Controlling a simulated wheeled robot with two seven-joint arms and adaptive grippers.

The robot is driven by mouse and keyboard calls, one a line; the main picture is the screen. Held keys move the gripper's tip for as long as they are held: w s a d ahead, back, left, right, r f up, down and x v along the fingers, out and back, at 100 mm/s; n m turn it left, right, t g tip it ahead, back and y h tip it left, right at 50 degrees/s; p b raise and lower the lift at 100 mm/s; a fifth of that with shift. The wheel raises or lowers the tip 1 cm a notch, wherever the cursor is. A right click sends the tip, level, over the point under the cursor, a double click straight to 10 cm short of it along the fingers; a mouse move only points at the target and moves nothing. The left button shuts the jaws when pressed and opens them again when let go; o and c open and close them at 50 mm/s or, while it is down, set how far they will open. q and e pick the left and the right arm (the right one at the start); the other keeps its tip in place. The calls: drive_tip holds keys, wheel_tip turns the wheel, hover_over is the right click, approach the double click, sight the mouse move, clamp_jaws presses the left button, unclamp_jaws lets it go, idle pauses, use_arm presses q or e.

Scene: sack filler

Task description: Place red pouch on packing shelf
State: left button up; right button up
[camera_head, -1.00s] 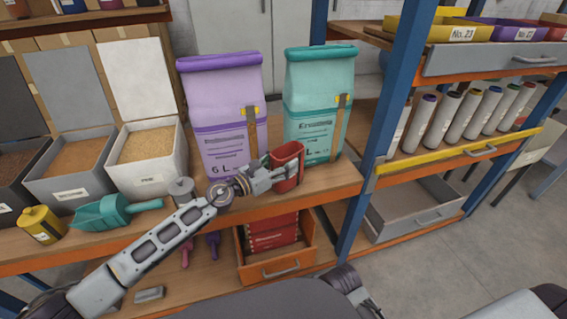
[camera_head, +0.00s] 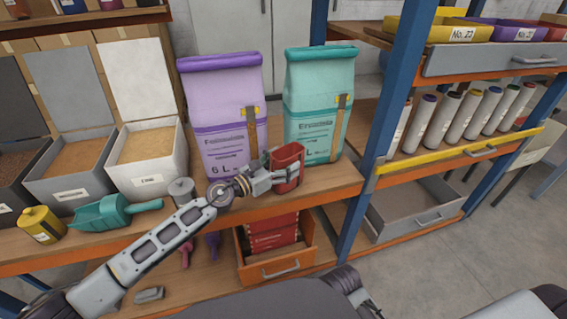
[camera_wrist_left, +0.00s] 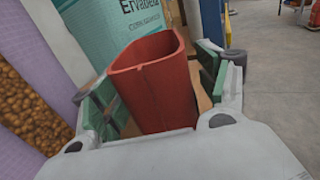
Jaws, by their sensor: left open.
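The red pouch (camera_head: 288,165), open at the top, stands upright at the front edge of the wooden shelf board (camera_head: 335,180), in front of the teal sack. It also shows in the left wrist view (camera_wrist_left: 155,85). My left gripper (camera_head: 284,176) is open, with one finger on either side of the pouch. In the left wrist view the green-padded fingers (camera_wrist_left: 160,95) flank the pouch; whether they touch it is hard to tell. The pouch's lower part is hidden by the gripper's body in that view. My right gripper is not in view.
A purple sack (camera_head: 222,110) and a teal sack (camera_head: 318,100) stand behind the pouch. A blue upright (camera_head: 385,130) is to the right. An open drawer (camera_head: 280,268) with red packets is below. A teal scoop (camera_head: 105,212) and grain bins (camera_head: 150,180) are left.

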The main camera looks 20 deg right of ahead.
use_arm(q)
drive_tip(key=v, duration=1.2)
drive_tip(key=shift+r, duration=0.1)
idle(1.9)
